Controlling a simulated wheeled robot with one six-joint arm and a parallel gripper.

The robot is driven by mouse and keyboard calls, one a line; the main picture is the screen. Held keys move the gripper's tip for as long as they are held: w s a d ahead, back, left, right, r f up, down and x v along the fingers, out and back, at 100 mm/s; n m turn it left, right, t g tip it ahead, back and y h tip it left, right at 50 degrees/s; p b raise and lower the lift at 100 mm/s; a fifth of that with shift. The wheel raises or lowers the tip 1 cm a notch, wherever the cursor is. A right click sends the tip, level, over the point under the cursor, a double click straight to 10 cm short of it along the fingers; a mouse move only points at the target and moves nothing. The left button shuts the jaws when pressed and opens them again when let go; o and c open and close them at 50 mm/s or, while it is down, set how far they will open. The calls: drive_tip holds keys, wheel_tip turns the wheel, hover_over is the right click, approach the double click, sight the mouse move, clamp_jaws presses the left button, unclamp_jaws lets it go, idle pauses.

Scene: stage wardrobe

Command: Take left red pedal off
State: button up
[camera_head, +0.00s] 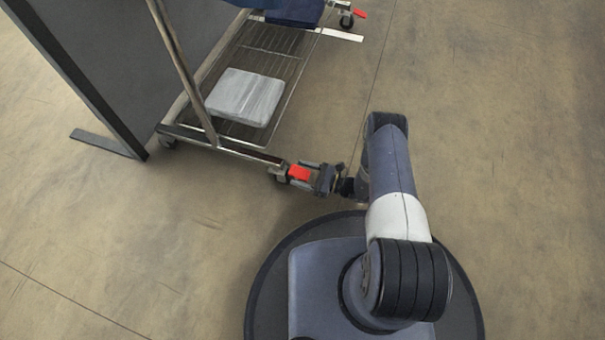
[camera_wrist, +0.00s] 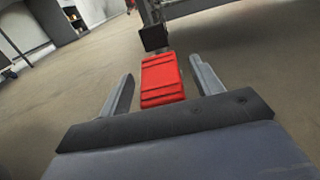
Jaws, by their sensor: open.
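The near red pedal (camera_head: 299,173) sits on a caster at the near corner of the wheeled rack (camera_head: 250,153). In the wrist view the red pedal (camera_wrist: 162,80) lies between my two open fingers, with ridges across its top. My gripper (camera_head: 300,172) is open around the pedal, low near the floor; it also shows in the wrist view (camera_wrist: 163,82). Gaps show between the pedal and both fingers in the wrist view. Another red pedal (camera_head: 360,13) is on the rack's far caster.
A pale folded bundle (camera_head: 245,97) lies on the rack's slatted base. A dark blue item (camera_head: 295,12) is farther back. A grey panel (camera_head: 95,60) with a floor foot stands at the left. The floor on the right is clear.

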drive_tip(key=shift+c, duration=0.4)
drive_tip(key=c, duration=0.9)
drive_tip(key=shift+r, duration=0.1)
drive_tip(key=shift+w+a+r+g+h+p, duration=0.15)
drive_tip(key=shift+g+h+p, duration=0.1)
drive_tip(key=shift+h+p, duration=0.35)
drive_tip(key=shift+s+d+r+g+h+p, duration=0.1)
drive_tip(key=shift+g+h+p, duration=0.2)
drive_tip(key=shift+h, duration=0.4)
drive_tip(key=shift+a+g+h+p, duration=0.2)
drive_tip(key=shift+g+h+p, duration=0.25)
drive_tip(key=shift+h+p, duration=0.8)
drive_tip(key=shift+h+b, duration=0.35)
drive_tip(key=shift+h, duration=0.1)
drive_tip(key=o, duration=1)
